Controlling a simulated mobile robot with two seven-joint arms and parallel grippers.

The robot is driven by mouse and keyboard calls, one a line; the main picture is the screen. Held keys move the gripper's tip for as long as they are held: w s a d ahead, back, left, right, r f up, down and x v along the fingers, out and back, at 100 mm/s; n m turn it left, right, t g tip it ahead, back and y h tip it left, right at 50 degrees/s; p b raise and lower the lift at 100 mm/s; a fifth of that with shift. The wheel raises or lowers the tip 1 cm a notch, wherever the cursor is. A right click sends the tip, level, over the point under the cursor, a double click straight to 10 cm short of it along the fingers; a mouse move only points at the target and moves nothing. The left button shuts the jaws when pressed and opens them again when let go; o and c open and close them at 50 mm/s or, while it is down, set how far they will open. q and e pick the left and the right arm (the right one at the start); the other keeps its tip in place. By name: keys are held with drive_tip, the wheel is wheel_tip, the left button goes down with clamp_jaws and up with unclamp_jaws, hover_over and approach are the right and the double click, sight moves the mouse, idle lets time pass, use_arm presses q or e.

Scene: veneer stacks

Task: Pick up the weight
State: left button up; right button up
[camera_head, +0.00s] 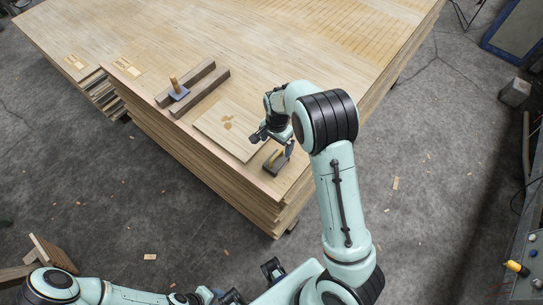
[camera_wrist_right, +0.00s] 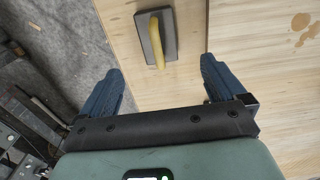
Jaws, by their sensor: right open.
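A weight, a dark grey block with a yellow wooden handle (camera_head: 273,157), sits near the front right corner of the veneer stack (camera_head: 221,189). In the right wrist view the weight's flat grey plate (camera_wrist_right: 143,42) lies beyond my fingers, its handle pointing towards them. My right gripper (camera_head: 273,143) is open and empty just over the weight; the wrist view shows its two blue fingers (camera_wrist_right: 162,68) spread apart, with the weight ahead of the gap between them. My left gripper (camera_head: 251,283) is low at the bottom edge, away from the stack, its fingers partly cut off.
A pale veneer sheet (camera_head: 217,139) with brown stains lies beside my right gripper. Grey floor (camera_head: 150,210) with scraps surrounds the stack.

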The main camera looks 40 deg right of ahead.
hover_over(276, 161)
drive_tip(key=f, duration=0.6)
drive_tip(key=shift+s+f, duration=0.15)
drive_tip(key=shift+s, duration=0.1)
drive_tip(key=shift+w+f+b, duration=0.2)
drive_tip(key=shift+f+b, duration=0.1)
drive_tip(key=shift+f, duration=2.7)
drive_tip(key=c, duration=1.6)
drive_tip(key=shift+o, duration=0.2)
drive_tip(key=shift+r, duration=0.15)
